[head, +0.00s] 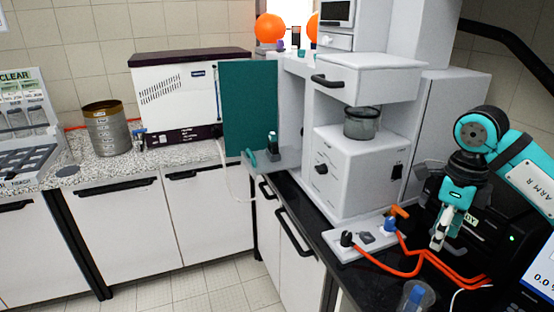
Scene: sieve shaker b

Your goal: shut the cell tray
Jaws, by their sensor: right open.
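A grey tray (285,160) with a teal handle (249,158) sticks out at the left side of the white instrument, below a teal panel (249,108); it looks like the cell tray and stands open. A small dark bottle (272,141) stands on or just behind it. A white box with a black handle (333,81) also juts out higher on the instrument. My right gripper (438,241) is open and points down at the right, over the black bench, well apart from the tray. My left gripper is out of view.
A beaker (416,297) stands at the front. The floor (200,292) before the tray is clear.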

